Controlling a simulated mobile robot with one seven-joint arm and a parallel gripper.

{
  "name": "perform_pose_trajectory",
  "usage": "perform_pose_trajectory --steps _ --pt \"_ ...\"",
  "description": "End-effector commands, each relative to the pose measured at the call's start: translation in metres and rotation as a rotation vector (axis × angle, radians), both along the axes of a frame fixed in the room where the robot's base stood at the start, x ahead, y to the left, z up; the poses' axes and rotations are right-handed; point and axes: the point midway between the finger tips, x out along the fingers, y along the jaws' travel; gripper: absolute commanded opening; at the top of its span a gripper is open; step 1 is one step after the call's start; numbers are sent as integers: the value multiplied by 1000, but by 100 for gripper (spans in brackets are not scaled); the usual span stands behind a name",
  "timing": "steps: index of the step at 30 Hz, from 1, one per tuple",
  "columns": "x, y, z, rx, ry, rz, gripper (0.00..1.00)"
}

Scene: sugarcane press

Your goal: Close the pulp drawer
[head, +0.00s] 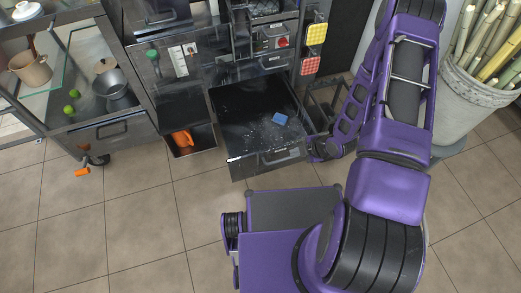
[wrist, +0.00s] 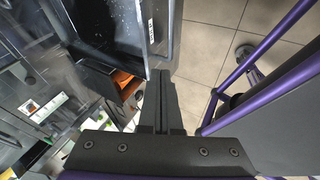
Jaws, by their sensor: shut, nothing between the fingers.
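The pulp drawer (head: 240,168) is pulled out of the press cabinet. It is a dark metal drawer with a handle (head: 281,156) on its front, a blue piece (head: 280,119) and pale scraps inside. My gripper (head: 318,152) is beside the right end of the drawer front, partly hidden by my arm. In the wrist view, the shut, empty fingers (wrist: 160,78) point toward the drawer (wrist: 161,35), with their tips close to its lower edge. I cannot tell whether they touch it.
A smaller open compartment (head: 188,153) holding an orange item is left of the drawer. A glass-and-metal rack (head: 66,130) with pots stands far left. A pale bucket of cane (head: 468,95) is at right. Tiled floor (head: 110,220) in front of the drawer is clear.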

Motion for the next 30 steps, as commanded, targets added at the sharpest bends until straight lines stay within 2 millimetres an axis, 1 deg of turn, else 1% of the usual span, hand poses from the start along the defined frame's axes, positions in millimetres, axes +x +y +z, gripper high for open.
perform_pose_trajectory --steps 1,3,6,10,14,21,24,27,30 --pt "-13 8 -7 43 23 -12 0" --pt "-25 18 -9 85 42 -15 0" --pt "-31 26 -11 115 53 -17 0" --pt "-30 33 -18 123 56 -15 0" --pt "-23 42 -36 122 57 -15 0" --pt "-4 67 -78 120 55 -14 0" --pt "4 77 -93 121 55 -16 0" --pt "22 80 -90 119 50 -17 0" --pt "33 83 -90 119 52 -17 0"
